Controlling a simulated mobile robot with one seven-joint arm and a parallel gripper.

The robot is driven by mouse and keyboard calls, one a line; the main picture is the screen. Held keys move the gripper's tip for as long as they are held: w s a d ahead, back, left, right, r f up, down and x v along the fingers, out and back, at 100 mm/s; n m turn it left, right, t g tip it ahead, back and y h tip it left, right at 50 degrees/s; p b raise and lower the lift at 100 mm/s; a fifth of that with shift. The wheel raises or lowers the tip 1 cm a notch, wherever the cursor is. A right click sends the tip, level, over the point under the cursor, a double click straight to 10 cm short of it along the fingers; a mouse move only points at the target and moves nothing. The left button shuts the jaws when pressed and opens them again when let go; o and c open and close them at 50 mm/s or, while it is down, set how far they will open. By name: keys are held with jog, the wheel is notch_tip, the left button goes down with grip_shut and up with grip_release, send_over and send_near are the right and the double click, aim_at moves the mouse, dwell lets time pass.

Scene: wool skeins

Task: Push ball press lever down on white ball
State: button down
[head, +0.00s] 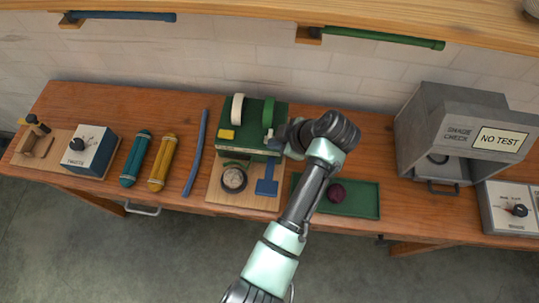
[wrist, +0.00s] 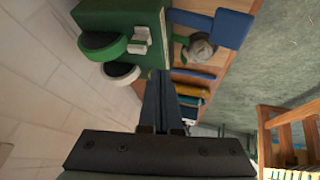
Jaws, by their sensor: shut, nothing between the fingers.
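The ball press is a green box (head: 238,142) on a wooden board, with a white wheel and a green wheel on top. The pale ball (head: 234,179) sits in a dark round holder in front of the box; it also shows in the wrist view (wrist: 200,48). The blue lever (head: 266,187) with a wide flat end is right of the ball; it also shows in the wrist view (wrist: 231,29). My gripper (head: 276,142) is at the right side of the green box, behind the lever. Its fingers are shut and empty in the wrist view (wrist: 163,78).
A green tray (head: 362,201) with a dark red ball (head: 335,192) lies right of the board, partly behind my arm. A blue strand (head: 196,153), yellow skein (head: 162,162) and teal skein (head: 135,158) lie left. A grey box (head: 418,120) stands right.

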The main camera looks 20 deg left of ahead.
aim_at(270, 175)
jog(key=shift+f, duration=0.1)
jog(key=shift+s+d+f+b, duration=0.15)
jog(key=shift+s+f+b, duration=0.3)
jog(key=shift+f+b, duration=0.65)
jog(key=shift+s+d+f+b, duration=0.1)
jog(key=shift+s+f+b, duration=0.4)
jog(key=shift+f, duration=1.1)
jog(key=shift+s+d+f+b, duration=0.15)
jog(key=shift+s+f+b, duration=0.2)
jog(key=shift+f+b, duration=0.8)
jog(key=shift+f, duration=0.25)
jog(key=shift+s+f, duration=0.1)
jog(key=shift+f, duration=0.25)
jog(key=shift+s+d+f+b, duration=0.1)
jog(key=shift+s+f+b, duration=0.1)
jog(key=shift+f+b, duration=0.3)
jog(key=shift+s+d+f+b, duration=0.1)
jog(key=shift+s+f+b, duration=0.15)
jog(key=shift+f, duration=0.45)
jog(key=shift+r, duration=0.1)
jog(key=shift+w+a+r+p, duration=0.1)
jog(key=shift+w+r+p, duration=0.15)
jog(key=shift+r, duration=0.25)
jog(key=shift+w+a+r+p, duration=0.1)
jog(key=shift+r+p, duration=0.25)
jog(key=shift+r, duration=0.15)
jog(key=shift+w+r+p, duration=0.2)
jog(key=shift+r+p, duration=0.1)
jog(key=shift+r, duration=0.2)
